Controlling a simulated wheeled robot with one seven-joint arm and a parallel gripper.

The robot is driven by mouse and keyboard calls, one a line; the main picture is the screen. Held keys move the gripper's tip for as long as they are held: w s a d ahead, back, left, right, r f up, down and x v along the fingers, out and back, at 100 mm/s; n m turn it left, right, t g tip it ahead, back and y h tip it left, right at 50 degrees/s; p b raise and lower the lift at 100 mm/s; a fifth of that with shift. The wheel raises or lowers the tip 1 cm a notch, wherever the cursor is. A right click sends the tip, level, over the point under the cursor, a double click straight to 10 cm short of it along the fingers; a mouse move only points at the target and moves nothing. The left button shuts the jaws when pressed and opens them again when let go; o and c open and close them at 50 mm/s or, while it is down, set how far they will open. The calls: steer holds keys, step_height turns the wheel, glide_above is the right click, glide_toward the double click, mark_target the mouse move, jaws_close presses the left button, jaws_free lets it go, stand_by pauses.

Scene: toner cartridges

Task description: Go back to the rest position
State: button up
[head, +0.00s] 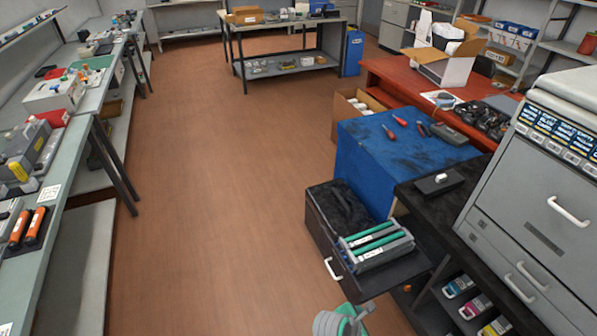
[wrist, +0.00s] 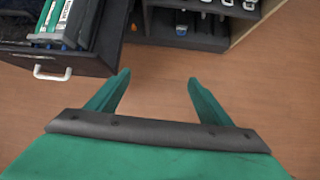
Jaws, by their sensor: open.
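My gripper (wrist: 158,84) is open and empty in the wrist view, its two green fingers apart above the brown floor. In the head view, part of my arm (head: 342,320) shows at the bottom edge, just below the open drawer; the fingers are not clear there. Green-and-grey toner cartridges (head: 376,245) lie at the near end of the dark drawer (head: 318,228). They also show at the upper left of the wrist view (wrist: 60,18). The drawer's white handle (head: 333,269) is near my arm and also shows in the wrist view (wrist: 52,73).
A grey cabinet (head: 520,235) with white handles stands at right, above a shelf with coloured cartridges (head: 475,306). A blue-covered table (head: 375,165) stands behind the drawer. Long benches (head: 85,150) line the left. The wooden floor (head: 200,180) between is clear.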

steer(key=s+a+m+t+y, duration=0.25)
steer(key=s+a+m, duration=0.25)
steer(key=a, duration=0.3)
steer(key=s+a+m+t+y, duration=0.1)
steer(key=s+a+m+t, duration=0.35)
steer(key=a, duration=0.45)
steer(key=s+a+r+m+t+y, duration=0.1)
steer(key=s+a+r+m+t, duration=0.1)
steer(key=s+r+m, duration=0.4)
steer(key=s+a+r+m+t+y, duration=0.2)
steer(key=s+r+m, duration=0.4)
steer(key=r, duration=0.6)
steer(key=shift+s+a+m+t, duration=0.35)
steer(key=shift+s+t, duration=0.25)
steer(key=shift+s, duration=0.65)
steer(key=shift+w, duration=0.1)
